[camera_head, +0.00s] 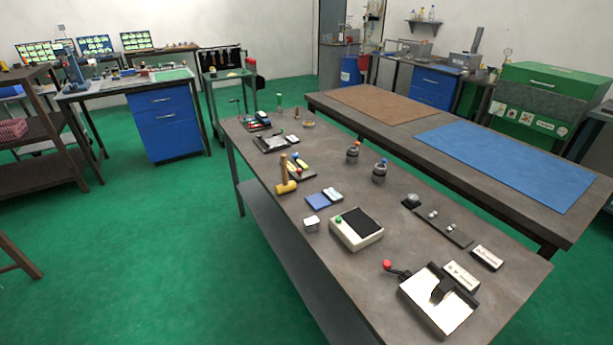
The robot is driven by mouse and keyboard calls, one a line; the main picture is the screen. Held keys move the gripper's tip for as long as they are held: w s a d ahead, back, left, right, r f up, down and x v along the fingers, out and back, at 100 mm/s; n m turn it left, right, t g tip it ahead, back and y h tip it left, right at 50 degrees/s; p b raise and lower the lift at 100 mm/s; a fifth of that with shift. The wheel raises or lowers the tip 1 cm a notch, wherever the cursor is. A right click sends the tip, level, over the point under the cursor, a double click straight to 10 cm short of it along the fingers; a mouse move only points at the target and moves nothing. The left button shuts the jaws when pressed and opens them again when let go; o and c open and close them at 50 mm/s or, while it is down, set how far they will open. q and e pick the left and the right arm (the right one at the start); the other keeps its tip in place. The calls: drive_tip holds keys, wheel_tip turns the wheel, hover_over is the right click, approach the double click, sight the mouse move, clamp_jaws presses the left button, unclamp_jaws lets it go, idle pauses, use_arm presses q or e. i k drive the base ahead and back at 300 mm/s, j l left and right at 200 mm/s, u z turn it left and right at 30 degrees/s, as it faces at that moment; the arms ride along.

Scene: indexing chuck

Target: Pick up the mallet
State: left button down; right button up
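The mallet (286,186) is on the near-left edge of the dark workbench (310,255), about the middle of its length. Its yellow head is at the bench edge side and its tan handle points up in the picture. I cannot tell whether the handle stands up or lies flat. Neither of my grippers is in view.
Beside the mallet is a small tray of coloured items (301,170). A blue pad (318,201), a beige box with a green button (356,229), two jars and a red-knobbed device (438,300) share the bench.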

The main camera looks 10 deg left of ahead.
sight(286, 188)
drive_tip(key=i+j+z, duration=0.1)
drive_tip(key=j, duration=0.55)
drive_tip(key=i+j, duration=0.2)
drive_tip(key=j, duration=0.5)
drive_tip(key=i+j+z, duration=0.15)
drive_tip(key=j, duration=0.55)
drive_tip(key=i+j+z, duration=0.1)
drive_tip(key=j, duration=0.6)
drive_tip(key=i+j, duration=0.1)
drive_tip(key=j, duration=0.6)
drive_tip(key=l+z, duration=0.05)
